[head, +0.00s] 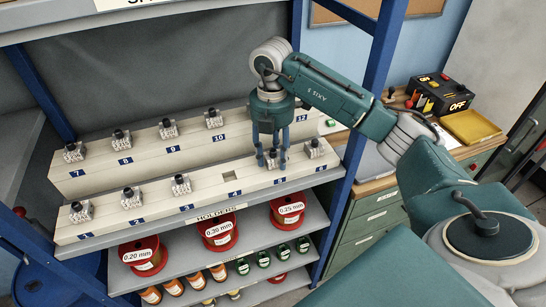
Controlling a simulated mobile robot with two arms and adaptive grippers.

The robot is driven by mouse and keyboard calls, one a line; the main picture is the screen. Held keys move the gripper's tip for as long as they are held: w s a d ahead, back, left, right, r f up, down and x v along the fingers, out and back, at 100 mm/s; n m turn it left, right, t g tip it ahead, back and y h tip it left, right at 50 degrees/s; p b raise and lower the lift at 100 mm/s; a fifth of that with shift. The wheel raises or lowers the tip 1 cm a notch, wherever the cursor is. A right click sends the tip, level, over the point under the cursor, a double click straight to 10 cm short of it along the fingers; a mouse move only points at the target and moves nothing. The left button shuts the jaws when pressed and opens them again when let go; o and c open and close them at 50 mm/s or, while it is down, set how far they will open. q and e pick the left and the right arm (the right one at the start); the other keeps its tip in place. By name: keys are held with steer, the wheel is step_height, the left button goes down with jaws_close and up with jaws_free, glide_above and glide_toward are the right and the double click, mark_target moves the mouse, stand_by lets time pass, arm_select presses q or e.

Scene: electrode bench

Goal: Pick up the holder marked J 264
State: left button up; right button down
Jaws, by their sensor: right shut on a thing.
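My right gripper (271,158) reaches down from above over the front row of a pale stepped rack (205,184), near position 5. Its fingers are shut on a small holder, which the fingers mostly cover. I cannot tell whether that holder is still seated or slightly raised. Other grey holders with black knobs stand in the front row at positions 1 (80,211), 2 (131,198), 3 (181,186) and 6 (314,149). Markings on the holders are too small to read, so J 264 cannot be picked out. My left gripper is out of view.
The back row carries several holders, such as one at position 7 (74,153). A shelf below holds red wire spools (217,231). A blue upright (365,95) stands right of the rack. A side bench has a black box marked OFF (440,92) and a yellow tray (470,126).

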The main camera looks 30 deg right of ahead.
mark_target(272, 150)
steer(key=shift+w+r, duration=0.1)
steer(key=shift+r, duration=0.25)
step_height(272, 150, up, 2)
steer(key=shift+r+b, duration=0.2)
steer(key=shift+b, duration=0.7)
steer(key=s+a+b, duration=0.4)
steer(key=s+b, duration=0.1)
steer(key=s, duration=1.2)
steer(key=shift+s+a, duration=0.15)
steer(key=shift+s, duration=0.2)
steer(key=shift+r, duration=0.1)
steer(key=shift+r+p, duration=0.7)
